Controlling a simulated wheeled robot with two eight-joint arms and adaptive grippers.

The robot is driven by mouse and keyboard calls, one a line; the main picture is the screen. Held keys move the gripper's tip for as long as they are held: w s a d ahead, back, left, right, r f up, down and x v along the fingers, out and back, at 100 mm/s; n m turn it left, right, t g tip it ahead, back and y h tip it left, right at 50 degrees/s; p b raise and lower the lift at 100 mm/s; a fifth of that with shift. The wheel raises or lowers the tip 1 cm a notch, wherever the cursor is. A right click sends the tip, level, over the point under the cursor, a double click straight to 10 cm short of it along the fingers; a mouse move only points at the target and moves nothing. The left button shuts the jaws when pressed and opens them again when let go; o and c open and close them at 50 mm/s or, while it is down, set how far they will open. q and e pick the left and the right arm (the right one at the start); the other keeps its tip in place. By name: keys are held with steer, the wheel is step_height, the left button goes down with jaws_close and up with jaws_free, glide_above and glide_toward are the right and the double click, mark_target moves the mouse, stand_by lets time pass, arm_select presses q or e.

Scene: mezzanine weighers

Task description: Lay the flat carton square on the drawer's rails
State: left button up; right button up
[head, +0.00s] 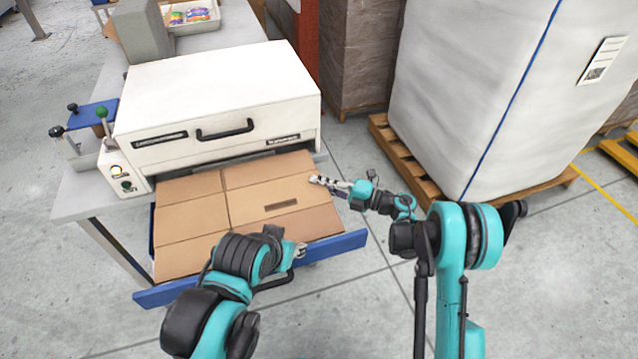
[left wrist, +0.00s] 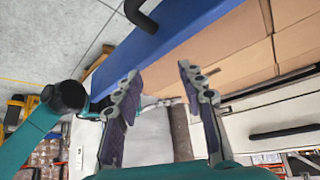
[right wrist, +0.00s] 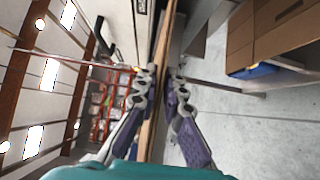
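The flat brown carton (head: 190,235) lies over the pulled-out drawer below the white oven-like machine, in the head view. Its front edge runs about parallel to the drawer's blue front (head: 335,246). The rails beneath are mostly hidden, so I cannot tell how it sits on them. My right gripper (head: 318,180) is at the carton's right edge; in the right wrist view its fingers (right wrist: 164,75) close on the carton's edge (right wrist: 161,60). My left gripper (head: 300,250) is by the drawer front; in the left wrist view its fingers (left wrist: 160,75) are apart and empty.
The white machine (head: 215,95) stands on a grey bench behind the drawer. The drawer's black handle (left wrist: 140,15) sticks out near my left gripper. A white wrapped load (head: 480,90) on a wooden pallet (head: 400,160) stands to the right. Bare floor lies ahead of the drawer.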

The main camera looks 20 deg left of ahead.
steer(key=shift+o, duration=1.1)
